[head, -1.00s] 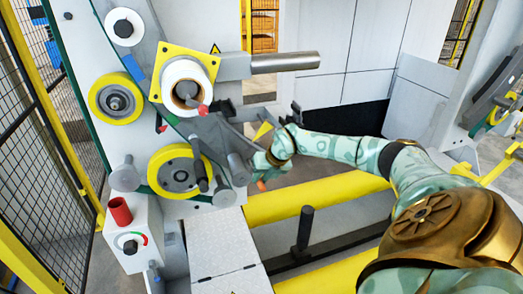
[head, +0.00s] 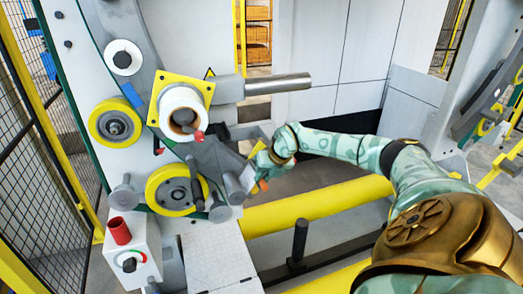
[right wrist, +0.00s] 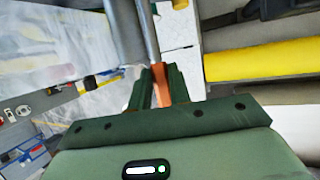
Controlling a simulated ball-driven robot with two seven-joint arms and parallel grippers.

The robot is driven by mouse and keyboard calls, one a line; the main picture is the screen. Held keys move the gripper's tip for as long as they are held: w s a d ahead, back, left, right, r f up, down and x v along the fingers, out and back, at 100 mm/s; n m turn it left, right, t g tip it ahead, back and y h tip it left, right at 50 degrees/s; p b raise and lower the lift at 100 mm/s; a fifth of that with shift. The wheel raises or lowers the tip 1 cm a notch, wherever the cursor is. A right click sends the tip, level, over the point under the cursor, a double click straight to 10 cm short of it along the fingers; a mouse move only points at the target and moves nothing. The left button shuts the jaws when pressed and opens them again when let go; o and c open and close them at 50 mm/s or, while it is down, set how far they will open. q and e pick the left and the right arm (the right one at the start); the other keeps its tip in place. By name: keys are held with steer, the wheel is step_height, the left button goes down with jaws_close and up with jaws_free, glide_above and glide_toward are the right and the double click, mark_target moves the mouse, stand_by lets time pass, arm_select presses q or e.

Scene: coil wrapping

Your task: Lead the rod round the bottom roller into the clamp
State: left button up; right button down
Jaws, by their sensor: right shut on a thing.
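My right gripper (head: 258,170) is beside the machine, to the right of the bottom roller (head: 172,191), which has a yellow rim and a grey hub. In the right wrist view its dark green fingers (right wrist: 160,88) are shut on the orange end of a rod (right wrist: 147,30). The rod's grey shaft runs up and away from the fingers. In the head view a bit of orange shows at the gripper, but the rod's shaft is hard to make out among grey parts. I cannot single out the clamp. My left gripper is not in view.
A grey plate (head: 210,155) and short grey pins stand between the roller and my gripper. Above are a white spool (head: 182,108) on a yellow plate and a second yellow-rimmed roller (head: 115,123). Yellow beams (head: 310,206) and a black post (head: 300,240) lie below my arm.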

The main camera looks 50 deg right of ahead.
steer(key=shift+s+d+r+p, duration=0.1)
steer(key=shift+d+r+p, duration=0.1)
steer(key=shift+r+p, duration=0.3)
steer(key=shift+s+d+r+p, duration=0.15)
steer(key=shift+r+p, duration=0.1)
steer(key=shift+r, duration=0.45)
steer(key=shift+s+d+r+p, duration=0.1)
steer(key=shift+d+r+p, duration=0.1)
steer(key=shift+r+p, duration=0.3)
steer(key=shift+r, duration=0.1)
steer(key=s+d+r+p, duration=0.1)
steer(key=d+r+p, duration=0.2)
steer(key=r+p, duration=0.3)
steer(key=shift+s+r, duration=0.3)
steer(key=shift+r, duration=1.3)
steer(key=shift+p, duration=0.4)
steer(key=shift+d, duration=0.15)
